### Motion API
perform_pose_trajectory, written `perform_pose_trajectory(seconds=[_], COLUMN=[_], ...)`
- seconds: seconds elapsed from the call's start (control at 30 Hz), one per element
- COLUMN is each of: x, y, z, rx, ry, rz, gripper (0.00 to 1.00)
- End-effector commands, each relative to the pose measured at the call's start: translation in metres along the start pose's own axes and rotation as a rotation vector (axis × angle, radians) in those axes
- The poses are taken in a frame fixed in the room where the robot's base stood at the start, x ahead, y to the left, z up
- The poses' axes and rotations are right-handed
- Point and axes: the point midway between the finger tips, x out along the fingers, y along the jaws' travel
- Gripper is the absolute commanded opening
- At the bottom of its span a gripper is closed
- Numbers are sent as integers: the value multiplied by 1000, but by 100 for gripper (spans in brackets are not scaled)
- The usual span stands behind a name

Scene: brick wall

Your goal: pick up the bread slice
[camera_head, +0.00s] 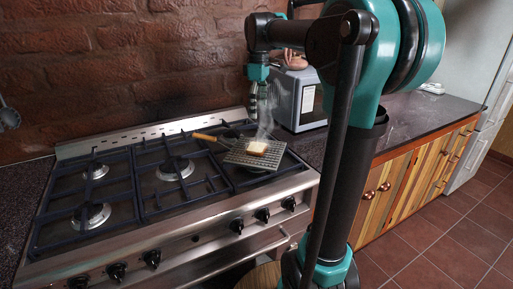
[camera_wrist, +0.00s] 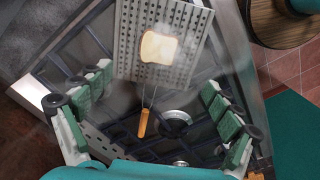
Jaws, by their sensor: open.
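The bread slice (camera_head: 257,148) lies on a perforated metal toaster plate (camera_head: 240,158) over the right side of the gas stove. Wisps of smoke or steam rise around it. In the wrist view the bread slice (camera_wrist: 158,48) is pale with a brown crust, on the plate (camera_wrist: 128,62) at the top centre. The plate's wire handle ends in an orange-brown wooden grip (camera_wrist: 143,123). My gripper (camera_head: 262,108) points down above the stove, just behind and above the plate. In the wrist view my gripper's (camera_wrist: 155,100) green-padded fingers are wide apart, with nothing held between them.
The stove (camera_head: 100,200) has several burners with black grates and front knobs. A grey toaster-like appliance (camera_head: 300,97) stands on the counter right of my gripper. A small pale item (camera_head: 432,88) lies further right on the dark counter. A brick wall (camera_head: 130,60) closes the back.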

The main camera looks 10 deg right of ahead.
Motion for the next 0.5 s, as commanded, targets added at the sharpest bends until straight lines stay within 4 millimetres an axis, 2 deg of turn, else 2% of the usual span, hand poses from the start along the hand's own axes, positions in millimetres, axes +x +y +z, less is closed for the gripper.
perform_pose_trajectory(seconds=[0.3, 0.5], x=[63, 85], y=[0, 1], z=[0, 0], rx=[1, 2], ry=[0, 0], rz=[1, 1], gripper=[91, 91])
